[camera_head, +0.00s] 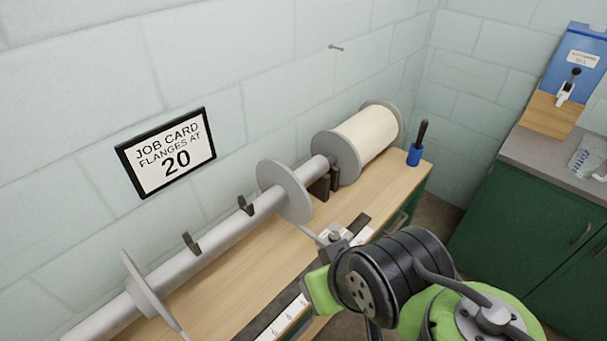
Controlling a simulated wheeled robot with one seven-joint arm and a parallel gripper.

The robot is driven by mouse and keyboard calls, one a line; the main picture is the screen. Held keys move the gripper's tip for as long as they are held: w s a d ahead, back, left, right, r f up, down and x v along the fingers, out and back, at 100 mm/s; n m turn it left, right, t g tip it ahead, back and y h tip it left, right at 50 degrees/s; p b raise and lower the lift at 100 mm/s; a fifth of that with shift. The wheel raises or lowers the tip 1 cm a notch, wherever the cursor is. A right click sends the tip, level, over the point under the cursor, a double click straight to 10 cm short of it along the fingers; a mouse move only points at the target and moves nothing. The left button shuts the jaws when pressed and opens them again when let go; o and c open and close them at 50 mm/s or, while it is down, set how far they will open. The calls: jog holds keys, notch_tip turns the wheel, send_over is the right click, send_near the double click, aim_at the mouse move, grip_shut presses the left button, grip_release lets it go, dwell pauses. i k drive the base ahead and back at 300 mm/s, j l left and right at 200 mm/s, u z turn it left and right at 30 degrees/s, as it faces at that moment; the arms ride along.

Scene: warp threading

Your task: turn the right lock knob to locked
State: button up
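The roller (222,232) carries two grey disc flanges, the left flange (143,287) and the right flange (286,193). A thin grey bar runs from the right flange down towards the bench front. At its end a small grey knob-like part (335,236) sits by the scale strip; it looks like the right lock knob, but its lock position cannot be read. My black and green wrist stands just in front and to the right of it. My gripper's fingers cannot be made out; the wrist appears to hide them. The left lock knob is not visible.
The wooden bench (240,275) has a numbered scale strip (282,317) along its front. A cream spool (368,135) and a blue cup (414,156) stand at the right end. The job card (167,152) reads "flanges at 20". A green cabinet (530,235) is at right.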

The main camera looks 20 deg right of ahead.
aim_at(334, 236)
jog(key=l+z, duration=0.15)
jog(key=z, duration=0.6)
